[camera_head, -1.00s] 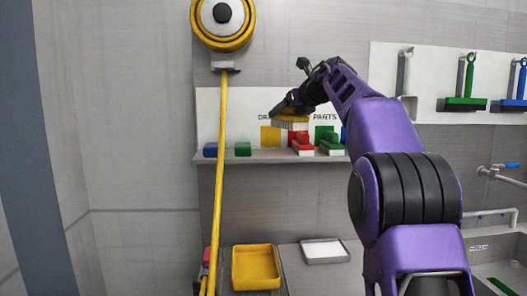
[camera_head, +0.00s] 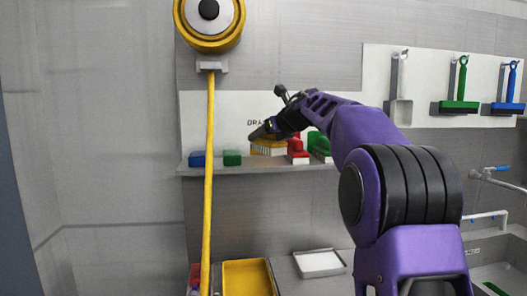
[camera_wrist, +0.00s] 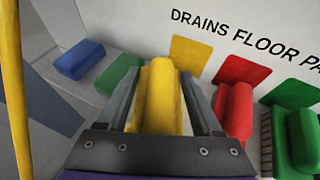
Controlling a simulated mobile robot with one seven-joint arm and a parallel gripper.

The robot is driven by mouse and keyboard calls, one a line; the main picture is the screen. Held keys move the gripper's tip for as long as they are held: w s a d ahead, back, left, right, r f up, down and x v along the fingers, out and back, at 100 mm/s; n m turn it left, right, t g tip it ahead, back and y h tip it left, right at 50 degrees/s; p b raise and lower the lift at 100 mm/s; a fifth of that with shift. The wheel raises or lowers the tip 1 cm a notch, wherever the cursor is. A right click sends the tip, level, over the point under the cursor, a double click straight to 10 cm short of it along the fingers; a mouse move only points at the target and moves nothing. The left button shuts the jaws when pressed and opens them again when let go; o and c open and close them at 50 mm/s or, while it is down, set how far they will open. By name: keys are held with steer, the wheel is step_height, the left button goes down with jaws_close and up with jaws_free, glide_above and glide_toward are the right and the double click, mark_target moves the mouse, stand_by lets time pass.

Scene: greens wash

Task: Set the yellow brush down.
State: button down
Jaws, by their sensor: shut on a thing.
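The yellow brush (camera_wrist: 162,92) sits between the two fingers of my gripper (camera_wrist: 165,100) in the wrist view, and the gripper is shut on it. In the head view the yellow brush (camera_head: 268,148) has pale bristles pointing down and is at the wall shelf (camera_head: 240,170). Its bristles appear at or very near the shelf surface; I cannot tell whether they touch. A yellow square (camera_wrist: 190,55) on the wall panel is just behind the brush. My gripper (camera_head: 264,132) reaches in from the right.
A red brush (camera_wrist: 235,108) and a green brush (camera_wrist: 298,140) stand close on the right. A green block (camera_wrist: 120,75) and a blue block (camera_wrist: 80,59) are on the left. A yellow hose (camera_head: 209,180) hangs in front of the shelf.

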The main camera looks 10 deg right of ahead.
mark_target(263, 149)
steer(key=shift+f+b, duration=0.5)
steer(key=shift+f, duration=1.6)
steer(key=shift+f, duration=0.15)
steer(key=shift+c, duration=0.3)
jaws_free()
steer(key=b+v, duration=0.1)
steer(key=v, duration=1.1)
